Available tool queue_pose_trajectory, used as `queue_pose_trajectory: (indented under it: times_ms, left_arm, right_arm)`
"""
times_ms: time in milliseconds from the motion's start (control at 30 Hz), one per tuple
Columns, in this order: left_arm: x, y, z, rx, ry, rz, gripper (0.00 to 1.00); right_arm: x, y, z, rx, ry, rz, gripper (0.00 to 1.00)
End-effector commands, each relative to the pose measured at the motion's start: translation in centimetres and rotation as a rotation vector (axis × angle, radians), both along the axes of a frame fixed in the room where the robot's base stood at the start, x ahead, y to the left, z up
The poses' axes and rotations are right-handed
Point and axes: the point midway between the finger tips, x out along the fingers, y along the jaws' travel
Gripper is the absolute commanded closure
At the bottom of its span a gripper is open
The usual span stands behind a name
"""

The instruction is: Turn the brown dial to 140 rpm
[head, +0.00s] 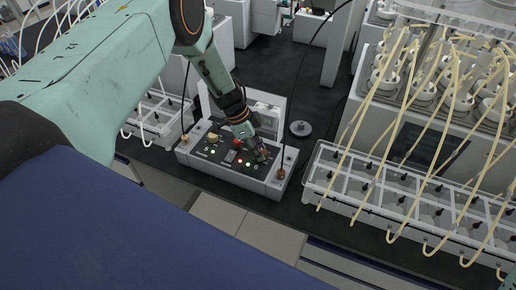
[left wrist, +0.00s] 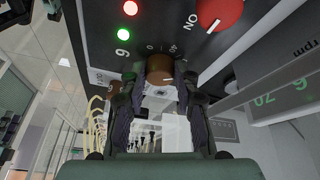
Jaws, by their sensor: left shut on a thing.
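The brown dial (left wrist: 158,70) sits on the dark panel of a control box, between the two fingers of my left gripper (left wrist: 160,82) in the left wrist view. The fingers are shut on its sides. White scale marks show beside it, but I cannot read its setting. In the head view my left gripper (head: 262,154) reaches down to the right part of the control box (head: 228,181) and hides most of the dial. Green digits on a display (left wrist: 283,94) show in the left wrist view, turned and partly cut off. My right gripper is not in view.
A red knob (left wrist: 220,12), a red light (left wrist: 130,8) and a green light (left wrist: 124,34) are close to the dial. A rack with yellow tubes (head: 400,205) stands right of the box. A small round grey object (head: 300,128) lies on the dark bench behind.

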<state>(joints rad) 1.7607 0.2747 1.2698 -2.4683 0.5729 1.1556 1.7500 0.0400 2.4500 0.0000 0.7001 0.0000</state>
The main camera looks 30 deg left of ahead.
Motion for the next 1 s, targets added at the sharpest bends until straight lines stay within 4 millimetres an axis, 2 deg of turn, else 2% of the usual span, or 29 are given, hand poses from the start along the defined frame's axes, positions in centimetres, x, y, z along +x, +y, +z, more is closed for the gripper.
queue_pose_trajectory:
  times_ms: [367, 400, 600, 633, 1000]
  left_arm:
    - [0.17, -0.11, 0.11, 0.000, -0.003, -0.003, 1.00]
    - [0.16, -0.11, 0.11, 0.000, -0.003, -0.003, 0.66]
    - [0.06, -0.06, 0.03, 0.000, -0.001, -0.003, 0.49]
    - [0.05, -0.05, 0.03, 0.000, -0.001, -0.003, 0.47]
    - [-0.03, -0.01, -0.03, 0.001, 0.001, -0.002, 0.47]
  right_arm:
    - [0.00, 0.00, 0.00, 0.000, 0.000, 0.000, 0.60]
    - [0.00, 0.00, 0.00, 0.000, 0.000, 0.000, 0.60]
    - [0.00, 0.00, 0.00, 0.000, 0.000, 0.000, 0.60]
    - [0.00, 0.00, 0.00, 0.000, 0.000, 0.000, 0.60]
    - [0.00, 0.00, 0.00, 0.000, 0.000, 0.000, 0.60]
